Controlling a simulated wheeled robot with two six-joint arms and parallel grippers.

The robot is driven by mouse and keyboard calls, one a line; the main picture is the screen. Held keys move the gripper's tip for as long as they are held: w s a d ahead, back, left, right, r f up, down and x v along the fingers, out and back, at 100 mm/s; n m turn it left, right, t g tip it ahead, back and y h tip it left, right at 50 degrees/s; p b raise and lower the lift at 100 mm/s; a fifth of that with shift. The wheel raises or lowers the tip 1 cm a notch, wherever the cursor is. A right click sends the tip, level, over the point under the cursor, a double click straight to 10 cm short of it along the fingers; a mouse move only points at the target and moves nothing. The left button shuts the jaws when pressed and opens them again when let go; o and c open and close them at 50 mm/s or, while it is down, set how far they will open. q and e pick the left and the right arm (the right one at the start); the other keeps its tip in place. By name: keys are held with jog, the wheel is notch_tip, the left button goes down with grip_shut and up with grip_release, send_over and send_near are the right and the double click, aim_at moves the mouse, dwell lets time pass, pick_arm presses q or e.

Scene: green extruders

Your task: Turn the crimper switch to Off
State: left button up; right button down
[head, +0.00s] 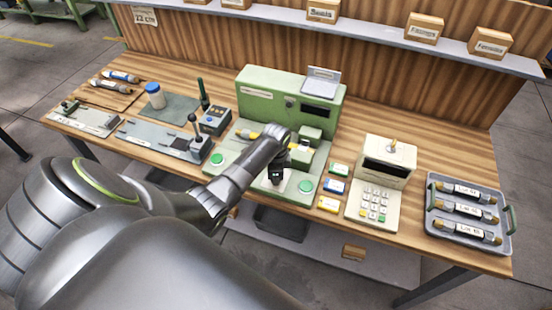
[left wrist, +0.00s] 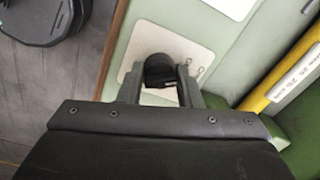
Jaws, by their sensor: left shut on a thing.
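The crimper is the green machine (head: 262,95) in the middle of the bench in the head view. Its switch is a black knob (left wrist: 158,69) on a cream plate (left wrist: 135,65) in the left wrist view. My left gripper (head: 276,180) is over the front of the crimper base, and its fingers also show in the left wrist view (left wrist: 160,92). The fingers are on both sides of the knob, shut on it. Small letters beside the knob are too blurred to read. The knob's pointing direction is partly hidden. My right gripper is not in view.
Green buttons (head: 217,159) (head: 306,186) sit on either side of the crimper base. A cream keypad device (head: 371,200) and a grey tray (head: 506,242) with labelled tubes stand to the right. A lever fixture (head: 165,139) stands left.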

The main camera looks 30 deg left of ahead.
pick_arm(q)
jog(key=o, duration=0.9)
jog(key=shift+o, duration=0.2)
notch_tip(320, 180, up, 17)
jog(key=shift+s+d+r, duration=0.2)
jog(key=shift+s+d, duration=0.05)
jog(key=shift+s, duration=0.2)
dwell(0.3)
